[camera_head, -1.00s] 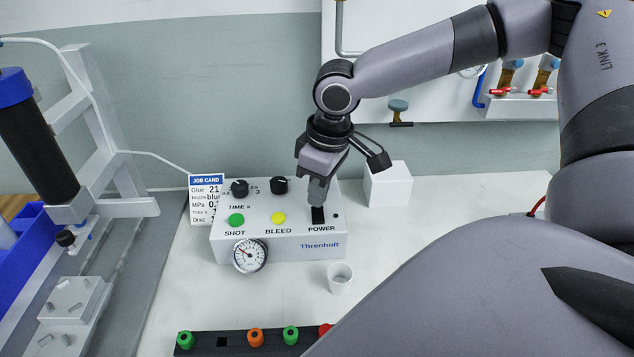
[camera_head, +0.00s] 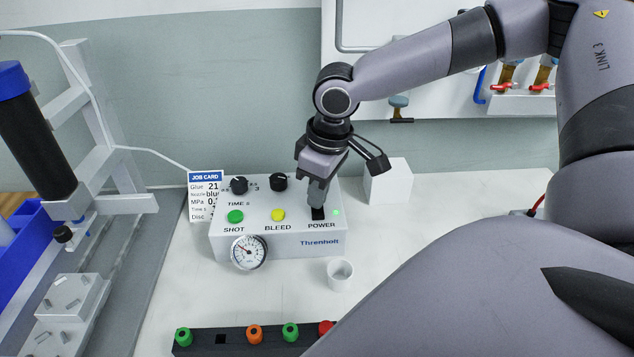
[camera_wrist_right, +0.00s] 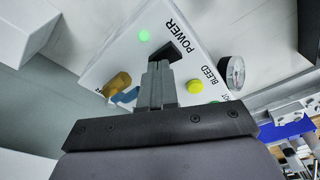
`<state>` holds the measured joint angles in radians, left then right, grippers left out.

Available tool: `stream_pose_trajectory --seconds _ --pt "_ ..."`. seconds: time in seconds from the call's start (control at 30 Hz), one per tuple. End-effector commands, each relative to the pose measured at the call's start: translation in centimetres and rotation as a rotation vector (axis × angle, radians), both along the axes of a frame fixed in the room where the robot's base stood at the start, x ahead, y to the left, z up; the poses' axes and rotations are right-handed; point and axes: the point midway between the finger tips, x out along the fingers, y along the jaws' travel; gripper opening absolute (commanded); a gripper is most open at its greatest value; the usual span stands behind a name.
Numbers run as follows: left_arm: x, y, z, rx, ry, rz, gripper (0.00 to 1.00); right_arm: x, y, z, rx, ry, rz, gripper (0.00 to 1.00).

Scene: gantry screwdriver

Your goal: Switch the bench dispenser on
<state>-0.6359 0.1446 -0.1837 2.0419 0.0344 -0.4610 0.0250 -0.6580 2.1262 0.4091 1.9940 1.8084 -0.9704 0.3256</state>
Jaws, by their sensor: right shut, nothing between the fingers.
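The bench dispenser (camera_head: 265,241) is a white box marked Threnholt on the table. Its top carries a green SHOT button (camera_head: 235,217), a yellow BLEED button (camera_head: 278,215), two black knobs and a black POWER switch (camera_head: 318,214). A small green light (camera_head: 337,212) glows beside the switch; it also shows in the wrist view (camera_wrist_right: 144,36). My right gripper (camera_head: 316,201) is shut and empty, pointing down, its fingertips at the switch. In the wrist view the fingertips (camera_wrist_right: 158,72) overlap the edge of the black switch; contact cannot be told. My left gripper is not in view.
A job card (camera_head: 205,196) leans at the dispenser's left. A white block (camera_head: 388,182) stands behind right, a small white cup (camera_head: 340,274) in front. A black strip with coloured caps (camera_head: 220,341) lies nearer. A gantry frame stands left.

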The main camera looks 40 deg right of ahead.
Motion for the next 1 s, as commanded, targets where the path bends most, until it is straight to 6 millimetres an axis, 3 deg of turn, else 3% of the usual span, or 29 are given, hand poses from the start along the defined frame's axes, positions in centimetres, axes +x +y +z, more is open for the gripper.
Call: stream_pose_trajectory --seconds 0.43,1.0 --pt "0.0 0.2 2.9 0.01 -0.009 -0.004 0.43 -0.1 0.0 2.9 0.0 0.004 -0.001 0.0" --pt "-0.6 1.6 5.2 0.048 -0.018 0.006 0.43 -0.1 0.0 7.0 0.0 0.004 0.0 0.0"
